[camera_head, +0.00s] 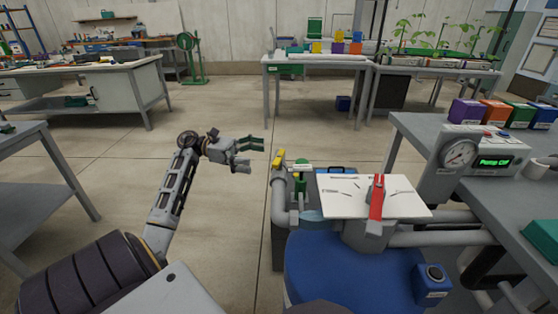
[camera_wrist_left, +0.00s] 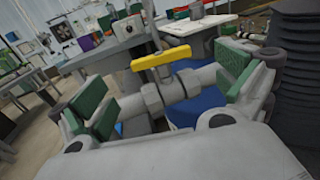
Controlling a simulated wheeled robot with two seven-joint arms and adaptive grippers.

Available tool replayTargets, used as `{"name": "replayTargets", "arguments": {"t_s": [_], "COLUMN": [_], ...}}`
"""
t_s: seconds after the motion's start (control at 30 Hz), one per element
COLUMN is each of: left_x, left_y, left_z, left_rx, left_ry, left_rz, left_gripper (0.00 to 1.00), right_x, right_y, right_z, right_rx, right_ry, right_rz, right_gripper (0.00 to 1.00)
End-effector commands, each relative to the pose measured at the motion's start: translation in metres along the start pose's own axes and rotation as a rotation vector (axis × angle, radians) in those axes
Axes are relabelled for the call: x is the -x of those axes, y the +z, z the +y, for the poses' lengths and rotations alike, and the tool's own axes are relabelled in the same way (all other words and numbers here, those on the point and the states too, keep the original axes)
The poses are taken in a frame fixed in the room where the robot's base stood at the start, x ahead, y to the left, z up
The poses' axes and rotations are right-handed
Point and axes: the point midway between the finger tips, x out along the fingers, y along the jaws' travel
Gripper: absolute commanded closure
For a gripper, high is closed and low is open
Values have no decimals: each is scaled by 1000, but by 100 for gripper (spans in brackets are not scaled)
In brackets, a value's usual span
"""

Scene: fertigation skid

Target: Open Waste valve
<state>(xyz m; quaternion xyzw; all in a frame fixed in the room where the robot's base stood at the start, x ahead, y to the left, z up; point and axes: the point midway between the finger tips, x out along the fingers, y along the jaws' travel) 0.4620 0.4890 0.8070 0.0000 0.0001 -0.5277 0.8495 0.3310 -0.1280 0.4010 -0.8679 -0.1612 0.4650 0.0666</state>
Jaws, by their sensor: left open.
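A valve with a yellow lever handle (camera_head: 279,158) sits on top of a grey pipe at the left of the skid. In the left wrist view its yellow handle (camera_wrist_left: 162,58) lies crosswise over a grey pipe fitting, seen between my fingers. My left gripper (camera_head: 253,152) is open and empty, a short way left of the yellow handle and apart from it. A red lever (camera_head: 376,196) stands over a white marked plate (camera_head: 334,195) further right. I cannot read which valve is labelled Waste. My right gripper is not in view.
A blue tank (camera_head: 340,270) stands below the white plate. A pressure gauge (camera_head: 459,155) and a lit pump display (camera_head: 495,162) are at the right. A grey table (camera_head: 30,160) stands at the left. The floor between is clear.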

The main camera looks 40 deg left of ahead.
Motion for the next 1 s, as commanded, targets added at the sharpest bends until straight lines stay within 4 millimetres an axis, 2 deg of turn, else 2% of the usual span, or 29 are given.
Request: {"name": "replayTargets", "arguments": {"t_s": [0.3, 0.5, 0.7, 1.0], "left_x": [-43, -64, -75, -76], "left_y": [-1, -1, 0, 0], "left_z": [0, 0, 0, 0], "left_rx": [0, 0, 1, 1], "left_ry": [-1, 0, 1, 1], "left_rz": [-1, 0, -1, 0], "left_gripper": [0, 0, 0, 0], "right_x": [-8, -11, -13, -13], "right_y": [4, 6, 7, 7], "right_z": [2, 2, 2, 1], "right_rx": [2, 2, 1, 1], "right_ry": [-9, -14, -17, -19], "right_rz": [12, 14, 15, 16], "right_gripper": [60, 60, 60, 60]}}
